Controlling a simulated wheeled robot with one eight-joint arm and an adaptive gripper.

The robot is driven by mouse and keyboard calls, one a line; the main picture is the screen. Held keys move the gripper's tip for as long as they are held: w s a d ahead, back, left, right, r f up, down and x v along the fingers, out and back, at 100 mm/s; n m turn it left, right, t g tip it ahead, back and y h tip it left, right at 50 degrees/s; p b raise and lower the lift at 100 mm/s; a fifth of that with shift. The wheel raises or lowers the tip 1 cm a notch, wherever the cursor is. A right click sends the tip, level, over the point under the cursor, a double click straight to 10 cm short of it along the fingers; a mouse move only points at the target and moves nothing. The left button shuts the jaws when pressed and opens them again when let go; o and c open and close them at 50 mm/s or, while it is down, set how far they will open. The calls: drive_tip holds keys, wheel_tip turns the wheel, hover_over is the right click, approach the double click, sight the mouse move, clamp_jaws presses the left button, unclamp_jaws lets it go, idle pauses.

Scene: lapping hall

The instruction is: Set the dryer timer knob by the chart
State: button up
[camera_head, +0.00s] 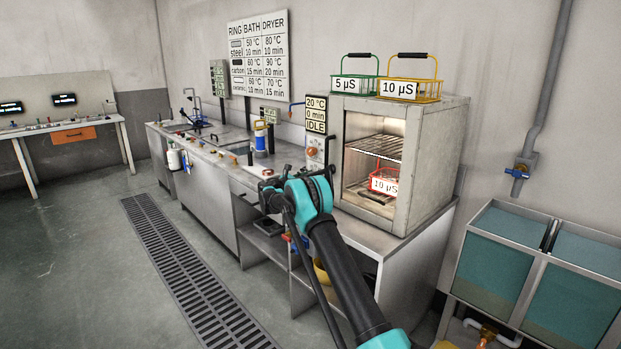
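The dryer (429,150) stands on the bench at right, its front open to view. A red basket labelled 10 µS (384,181) sits low inside. The dryer's display (316,114) reads 20 °C, 0 min, IDLE. Below it are a pale knob (312,141) and an orange-red one (312,152); which is the timer I cannot tell. The wall chart (259,55) lists dryer values: steel 80 °C 10 min, carbon 90 °C 20 min, and a third row 70 °C 15 min. My gripper (268,190) seems to be in front of the bench, left of the dryer; its fingers are unclear.
A green basket labelled 5 µS (355,84) and a yellow one labelled 10 µS (409,88) stand on the dryer. Teal tanks (490,264) stand at right. The floor left of the grate (178,262) is clear.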

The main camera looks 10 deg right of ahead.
drive_tip(key=c, duration=0.6)
drive_tip(key=shift+m, duration=0.4)
drive_tip(key=m, duration=0.3)
drive_tip(key=shift+m, duration=0.3)
drive_tip(key=shift+s+f+m, duration=0.1)
drive_tip(key=shift+m, duration=1.5)
drive_tip(key=o, duration=1.2)
drive_tip(key=shift+c, duration=0.2)
